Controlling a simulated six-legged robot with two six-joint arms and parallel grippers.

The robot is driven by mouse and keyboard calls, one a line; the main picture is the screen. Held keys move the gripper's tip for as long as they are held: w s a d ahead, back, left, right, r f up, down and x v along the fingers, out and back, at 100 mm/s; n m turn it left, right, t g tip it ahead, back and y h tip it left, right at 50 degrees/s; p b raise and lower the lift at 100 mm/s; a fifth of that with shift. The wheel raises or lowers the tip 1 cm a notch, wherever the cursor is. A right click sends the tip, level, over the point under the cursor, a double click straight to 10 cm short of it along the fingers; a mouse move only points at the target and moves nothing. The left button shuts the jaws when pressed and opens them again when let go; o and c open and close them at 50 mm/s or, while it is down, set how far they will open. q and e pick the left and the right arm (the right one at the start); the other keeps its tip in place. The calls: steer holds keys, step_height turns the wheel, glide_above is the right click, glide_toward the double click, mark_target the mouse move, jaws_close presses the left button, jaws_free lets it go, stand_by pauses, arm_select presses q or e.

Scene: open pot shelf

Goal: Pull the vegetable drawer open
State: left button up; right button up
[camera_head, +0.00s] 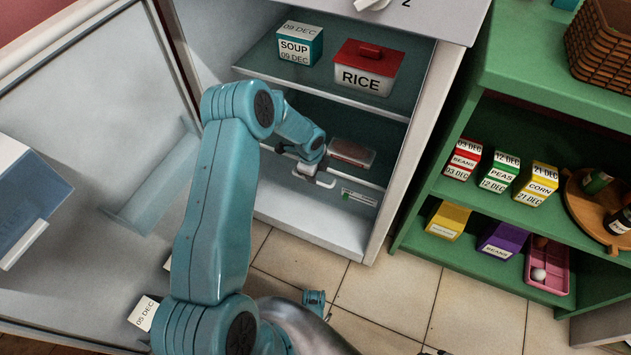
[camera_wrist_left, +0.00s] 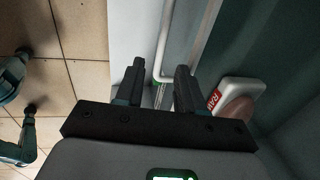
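The vegetable drawer (camera_head: 365,208) is at the bottom of the open fridge, with a pale front and a small green-marked label. It looks shut. Its white handle (camera_head: 322,183) sticks out from the front; it also shows in the left wrist view (camera_wrist_left: 157,72). My left gripper (camera_head: 303,163) is at the handle, partly hidden by its own wrist in the head view. In the left wrist view my left gripper (camera_wrist_left: 161,82) has its fingers apart, one on each side of the handle bar, with gaps visible.
A soup box (camera_head: 300,43) and a rice container (camera_head: 357,70) stand on the shelf above. The open fridge door (camera_head: 95,110) is at left, a green shelf unit (camera_head: 480,110) at right. Tiled floor lies in front.

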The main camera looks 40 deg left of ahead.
arm_select(q)
steer(key=f, duration=0.1)
steer(key=f+b, duration=0.1)
steer(key=f, duration=0.1)
steer(key=w+f, duration=0.1)
steer(key=f, duration=0.1)
steer(key=shift+a, duration=0.25)
arm_select(e)
steer(key=shift+w+d+f, duration=0.1)
steer(key=shift+d+f, duration=0.25)
steer(key=shift+f, duration=0.5)
arm_select(q)
steer(key=shift+c, duration=0.3)
jaws_close()
